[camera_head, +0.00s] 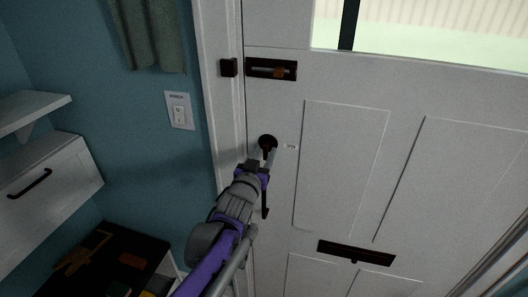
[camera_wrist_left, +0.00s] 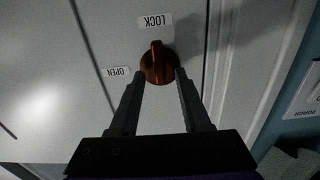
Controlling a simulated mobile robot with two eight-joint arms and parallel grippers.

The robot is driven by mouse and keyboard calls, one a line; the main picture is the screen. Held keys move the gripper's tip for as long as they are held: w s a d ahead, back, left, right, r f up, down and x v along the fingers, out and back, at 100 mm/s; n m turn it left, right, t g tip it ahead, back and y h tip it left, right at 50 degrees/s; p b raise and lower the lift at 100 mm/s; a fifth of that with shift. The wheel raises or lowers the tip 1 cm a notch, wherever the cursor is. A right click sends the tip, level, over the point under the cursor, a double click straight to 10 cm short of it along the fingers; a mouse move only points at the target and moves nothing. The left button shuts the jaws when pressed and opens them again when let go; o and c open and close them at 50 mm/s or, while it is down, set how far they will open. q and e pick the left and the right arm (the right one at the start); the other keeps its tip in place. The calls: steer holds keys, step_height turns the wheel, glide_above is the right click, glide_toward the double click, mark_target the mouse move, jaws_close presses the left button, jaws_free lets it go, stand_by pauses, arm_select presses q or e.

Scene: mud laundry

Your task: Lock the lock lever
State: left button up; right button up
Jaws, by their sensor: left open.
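The lock lever is a round knob with a raised ridge on the white door, dark in the head view (camera_head: 268,141) and orange-brown in the left wrist view (camera_wrist_left: 158,64). In the wrist view its ridge stands upright and points at the upside-down LOCK label (camera_wrist_left: 155,21). The OPEN label (camera_wrist_left: 117,71) is to the knob's left there. My left gripper (camera_head: 263,155) is open at the knob. In the wrist view its fingertips (camera_wrist_left: 160,73) lie on either side of the knob's lower part; contact is unclear. My right gripper is not in view.
The door (camera_head: 340,170) also carries a slide bolt (camera_head: 271,69) above the knob and a mail slot (camera_head: 356,252) lower down. A dark handle (camera_head: 265,200) hangs below my gripper. A light switch (camera_head: 179,111) and a white shelf (camera_head: 35,108) are on the blue wall at left.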

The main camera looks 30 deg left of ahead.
arm_select(q)
steer(key=v, duration=0.9)
steer(key=shift+s, duration=0.45)
steer(key=s+d+f+m+g+h, duration=0.1)
steer(key=s+d+f+g+h, duration=0.1)
steer(key=s+d+f+g, duration=0.4)
steer(key=s+d+f+m+g+h, duration=0.1)
steer(key=s+d+f+g, duration=0.5)
steer(key=s+f, duration=0.6)
step_height(320, 180, down, 4)
steer(key=shift+d+f+m+h, duration=0.1)
steer(key=shift+d+m+h, duration=0.15)
steer(key=shift+h, duration=0.45)
steer(key=shift+s+a, duration=0.1)
steer(key=shift+c, duration=0.3)
